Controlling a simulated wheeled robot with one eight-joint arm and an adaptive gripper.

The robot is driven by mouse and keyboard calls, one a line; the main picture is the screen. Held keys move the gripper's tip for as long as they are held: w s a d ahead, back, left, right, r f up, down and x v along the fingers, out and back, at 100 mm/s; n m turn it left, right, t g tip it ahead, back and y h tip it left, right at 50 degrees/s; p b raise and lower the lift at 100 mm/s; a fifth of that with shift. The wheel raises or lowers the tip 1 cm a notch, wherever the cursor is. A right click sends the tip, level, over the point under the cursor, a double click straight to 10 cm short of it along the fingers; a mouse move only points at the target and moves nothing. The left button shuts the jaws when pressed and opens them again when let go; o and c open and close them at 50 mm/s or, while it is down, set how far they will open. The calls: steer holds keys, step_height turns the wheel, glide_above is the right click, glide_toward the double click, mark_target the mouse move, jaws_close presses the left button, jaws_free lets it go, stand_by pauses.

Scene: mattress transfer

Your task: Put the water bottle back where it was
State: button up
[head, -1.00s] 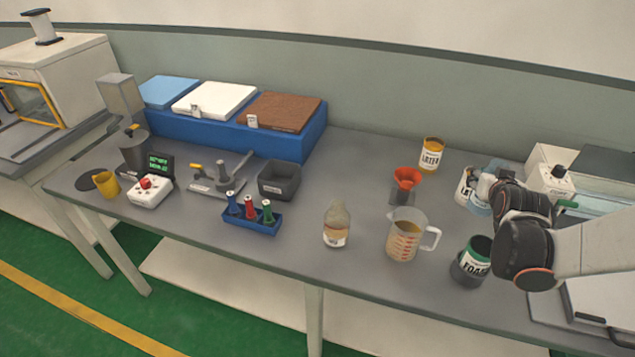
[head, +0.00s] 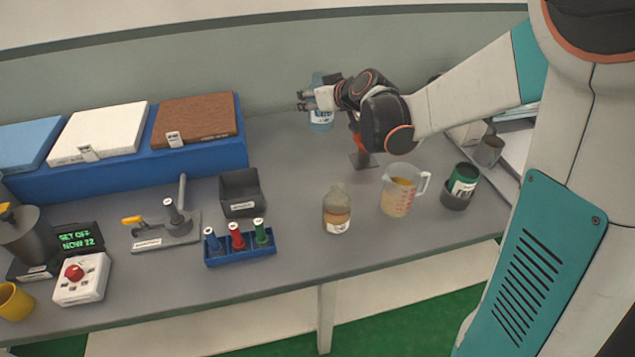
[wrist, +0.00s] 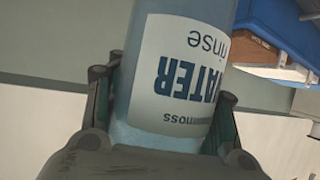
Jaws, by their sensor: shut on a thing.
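The water bottle (head: 321,118) is clear pale blue with a white label, near the back of the bench by the wall. My gripper (head: 312,99) is shut on it, reaching in from the right. In the wrist view the bottle (wrist: 185,50) fills the middle, its "WATER rinse" label upside down in the picture. The fingers of my gripper (wrist: 163,108) lie on both sides of the bottle. It looks upright. I cannot tell whether its base touches the bench.
A red funnel on a stand (head: 359,158) is partly hidden behind my arm. A blue platform (head: 243,150) is to the left. Bench between platform and bottle is clear.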

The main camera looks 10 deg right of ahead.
step_height(320, 180, down, 19)
steer(key=b, duration=0.8)
steer(key=shift+f, duration=0.15)
steer(key=shift+f, duration=0.15)
steer(key=o, duration=1.6)
steer(key=shift+s+r, duration=0.1)
steer(key=shift+r, duration=0.15)
steer(key=p+v, duration=0.4)
steer(key=v, duration=0.7)
steer(key=shift+s+d+r, duration=0.15)
steer(key=shift+s+d, duration=0.05)
steer(key=shift+s, duration=0.05)
